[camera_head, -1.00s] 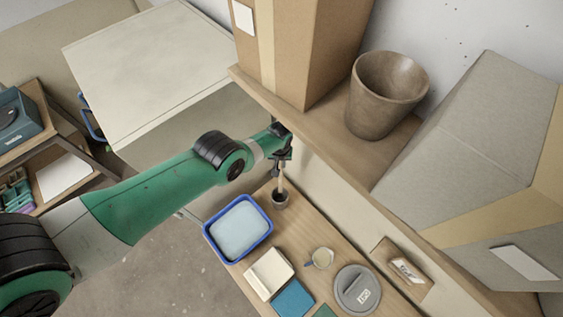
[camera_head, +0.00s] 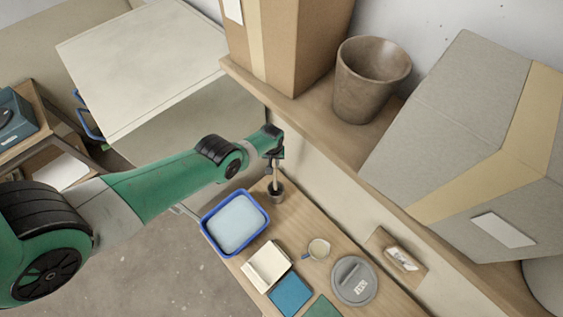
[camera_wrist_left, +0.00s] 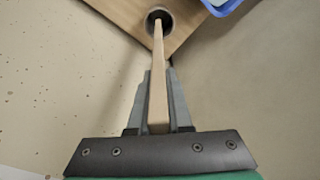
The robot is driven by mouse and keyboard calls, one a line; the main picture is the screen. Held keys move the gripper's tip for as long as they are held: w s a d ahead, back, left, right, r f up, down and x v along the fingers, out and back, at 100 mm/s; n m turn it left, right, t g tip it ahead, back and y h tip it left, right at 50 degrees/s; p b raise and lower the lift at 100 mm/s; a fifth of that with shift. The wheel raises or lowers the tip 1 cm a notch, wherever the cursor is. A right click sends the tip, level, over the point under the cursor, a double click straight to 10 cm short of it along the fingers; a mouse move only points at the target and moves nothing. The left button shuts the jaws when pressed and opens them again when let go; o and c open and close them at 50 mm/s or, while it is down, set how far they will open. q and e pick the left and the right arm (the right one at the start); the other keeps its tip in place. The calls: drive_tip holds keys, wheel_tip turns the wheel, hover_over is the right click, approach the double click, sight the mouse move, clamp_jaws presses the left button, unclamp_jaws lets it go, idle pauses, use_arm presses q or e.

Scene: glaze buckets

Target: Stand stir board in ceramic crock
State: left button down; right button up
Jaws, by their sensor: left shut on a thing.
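My left gripper (camera_head: 275,156) is shut on the stir board (camera_head: 275,177), a narrow pale wooden strip. It holds the board nearly upright above a small grey-brown crock (camera_head: 276,197) near the far end of the table. In the left wrist view the board (camera_wrist_left: 158,60) runs out from between the fingers (camera_wrist_left: 157,82). Its far end overlaps the dark mouth of the crock (camera_wrist_left: 165,15). I cannot tell how deep the end sits in it. My right gripper is not in view.
A blue tub (camera_head: 236,222) stands close left of the crock. A cream block (camera_head: 267,265), a blue block (camera_head: 290,294), a small cup (camera_head: 318,249) and a grey lid (camera_head: 354,281) lie nearer. A shelf with a large brown pot (camera_head: 371,80) and boxes runs along the right.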

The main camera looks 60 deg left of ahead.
use_arm(q)
wheel_tip(320, 180, down, 3)
drive_tip(key=shift+a+f+b, duration=0.1)
drive_tip(key=shift+b, duration=1)
wheel_tip(320, 180, down, 8)
drive_tip(key=b, duration=0.7)
drive_tip(key=shift+r, duration=0.2)
drive_tip(key=c, duration=0.8)
unclamp_jaws()
drive_tip(key=shift+o, duration=0.2)
